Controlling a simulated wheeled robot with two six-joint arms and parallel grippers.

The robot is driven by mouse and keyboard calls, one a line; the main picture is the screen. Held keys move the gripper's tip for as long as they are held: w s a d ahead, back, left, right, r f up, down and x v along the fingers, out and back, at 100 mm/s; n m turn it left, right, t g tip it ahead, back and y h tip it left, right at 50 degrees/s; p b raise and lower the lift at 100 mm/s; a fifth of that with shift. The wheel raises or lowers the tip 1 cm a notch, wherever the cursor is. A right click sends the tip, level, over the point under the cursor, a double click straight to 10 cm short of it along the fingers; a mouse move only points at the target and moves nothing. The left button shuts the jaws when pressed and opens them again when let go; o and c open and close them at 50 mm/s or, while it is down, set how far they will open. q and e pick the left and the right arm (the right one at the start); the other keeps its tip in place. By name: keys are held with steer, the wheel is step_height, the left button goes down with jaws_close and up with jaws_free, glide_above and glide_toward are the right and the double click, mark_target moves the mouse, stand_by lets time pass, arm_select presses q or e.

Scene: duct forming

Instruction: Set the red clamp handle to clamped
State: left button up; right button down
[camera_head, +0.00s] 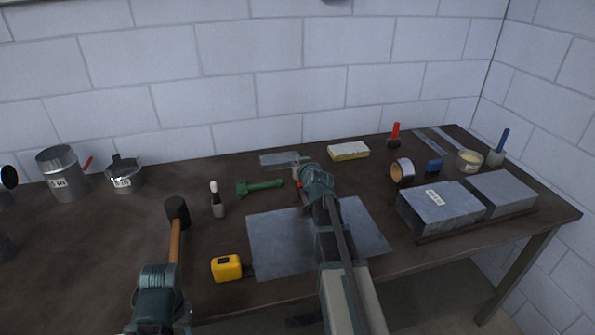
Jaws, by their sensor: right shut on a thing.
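My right gripper (305,176) is over the middle of the bench and is shut on the red clamp handle (298,168). Only small red bits of the handle show beside the jaws; the gripper hides the rest, so its exact angle cannot be told. A flat grey metal plate (279,159) lies just behind the gripper. My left gripper (163,278) is low at the left front, in line with the wooden handle of a black-headed mallet (177,212). Its fingers are hidden, so I cannot tell whether it holds the mallet.
A grey sheet (275,245) lies under my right arm. A green tool (258,187), a bottle (216,200) and a yellow tape measure (226,267) are to the left. Metal blocks (440,209) and a tape roll (402,170) stand right. Metal cans (62,174) stand far left.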

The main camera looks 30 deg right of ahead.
steer(key=shift+s+t, duration=0.2)
steer(key=shift+t, duration=0.1)
stand_by(0.4)
steer(key=c, duration=0.8)
jaws_free()
steer(key=shift+o, duration=0.2)
steer(key=p+v, duration=0.3)
steer(key=v, duration=1)
steer(key=shift+s+a+p, duration=0.2)
steer(key=shift+s+p, duration=0.15)
steer(key=shift+s, duration=0.05)
steer(key=shift+r, duration=0.15)
